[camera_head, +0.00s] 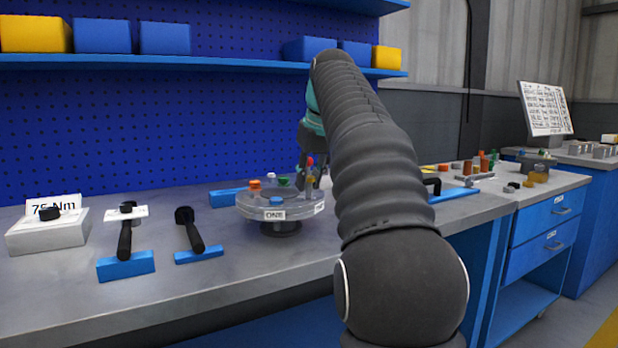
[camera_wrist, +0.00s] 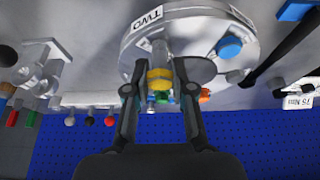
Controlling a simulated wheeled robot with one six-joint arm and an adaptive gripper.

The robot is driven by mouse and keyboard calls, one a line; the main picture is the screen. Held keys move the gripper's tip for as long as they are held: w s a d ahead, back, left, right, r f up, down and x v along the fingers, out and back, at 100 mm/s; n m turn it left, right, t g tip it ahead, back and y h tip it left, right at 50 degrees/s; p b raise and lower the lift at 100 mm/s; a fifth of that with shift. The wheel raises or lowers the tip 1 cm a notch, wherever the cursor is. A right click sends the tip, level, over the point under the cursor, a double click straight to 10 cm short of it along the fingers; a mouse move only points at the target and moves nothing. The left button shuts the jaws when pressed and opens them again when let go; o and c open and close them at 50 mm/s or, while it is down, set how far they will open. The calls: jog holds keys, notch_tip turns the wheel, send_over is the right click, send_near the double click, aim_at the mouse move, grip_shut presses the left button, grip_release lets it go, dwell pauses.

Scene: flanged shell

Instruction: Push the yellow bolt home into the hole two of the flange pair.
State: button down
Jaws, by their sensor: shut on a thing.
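The flange pair (camera_head: 266,206) is a round, pale grey disc on a dark foot on the bench. Its TWO label side (camera_wrist: 147,18) shows in the wrist view, beside my gripper. My gripper (camera_wrist: 164,72) is shut on the yellow bolt (camera_wrist: 159,79), whose head sits between the fingers. In the head view my gripper (camera_head: 312,172) is at the flange's right side, partly behind my arm. A grey shank shows by the yellow head, near the TWO label. I cannot tell how deep the bolt sits; hole two is hidden.
Dark-handled tools on blue blocks (camera_head: 126,265) lie left. Loose parts (camera_head: 477,165) stand right. A blue pegboard (camera_head: 150,130) closes off the back.

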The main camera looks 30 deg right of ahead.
aim_at(311, 177)
jog(key=shift+f+b, duration=0.7)
jog(key=shift+f, duration=0.3)
jog(key=c, duration=0.9)
grip_release()
jog(key=shift+r, duration=0.1)
jog(key=v, duration=0.6)
jog(key=shift+r, duration=0.15)
jog(key=shift+s+r, duration=0.3)
jog(key=shift+r, duration=0.15)
